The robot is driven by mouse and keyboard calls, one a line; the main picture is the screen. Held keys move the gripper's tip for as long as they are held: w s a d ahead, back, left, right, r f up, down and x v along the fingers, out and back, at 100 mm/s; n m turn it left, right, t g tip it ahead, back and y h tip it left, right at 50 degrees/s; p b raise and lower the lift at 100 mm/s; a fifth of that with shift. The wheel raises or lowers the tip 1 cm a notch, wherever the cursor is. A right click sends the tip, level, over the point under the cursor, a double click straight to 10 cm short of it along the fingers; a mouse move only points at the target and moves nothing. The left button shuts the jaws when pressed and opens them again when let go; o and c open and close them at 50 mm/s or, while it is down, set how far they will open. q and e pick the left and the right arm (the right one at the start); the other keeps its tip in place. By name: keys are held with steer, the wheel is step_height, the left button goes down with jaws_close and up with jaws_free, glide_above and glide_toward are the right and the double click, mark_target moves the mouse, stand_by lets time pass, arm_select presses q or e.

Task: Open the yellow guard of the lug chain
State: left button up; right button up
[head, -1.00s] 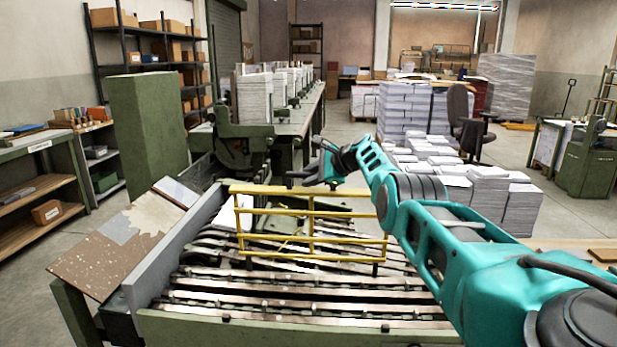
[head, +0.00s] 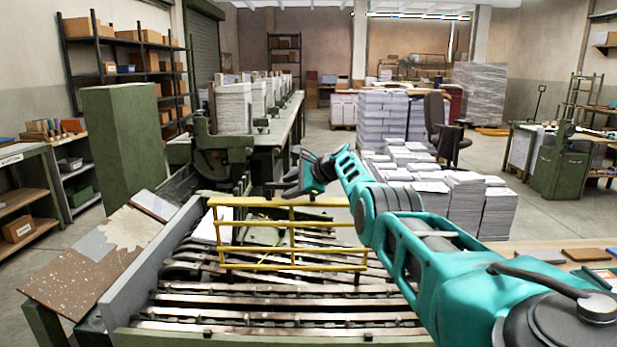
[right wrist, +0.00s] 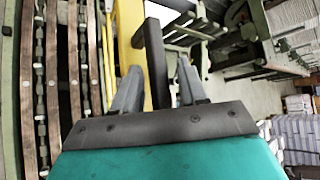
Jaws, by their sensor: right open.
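The yellow guard (head: 292,243) is a barred frame standing over the lug chain (head: 270,301), whose dark tracks run across the machine bed. My right gripper (head: 284,172) is open and empty, just beyond the guard's top rail in the head view. In the right wrist view a yellow bar (right wrist: 130,38) and a dark post (right wrist: 155,60) show ahead of and between the open fingers (right wrist: 159,68). I cannot tell whether the fingers touch the guard. The lug chain also shows at the left of the right wrist view (right wrist: 82,70). My left gripper is not in view.
A grey side plate (head: 160,253) and a brown speckled board (head: 70,276) lie left of the chain. A green cabinet (head: 125,140) stands behind. Stacks of white paper (head: 466,207) stand on the right. Open floor shows at the far right.

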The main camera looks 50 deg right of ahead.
steer(key=shift+p+v, duration=0.85)
steer(key=shift+s+r, duration=0.2)
steer(key=shift+s+r+p, duration=0.15)
steer(key=shift+s+p, duration=0.2)
steer(key=a+v, duration=0.1)
steer(key=v, duration=0.8)
steer(key=shift+s+d+r, duration=0.2)
steer(key=shift+s+d, duration=0.15)
steer(key=shift+d, duration=0.15)
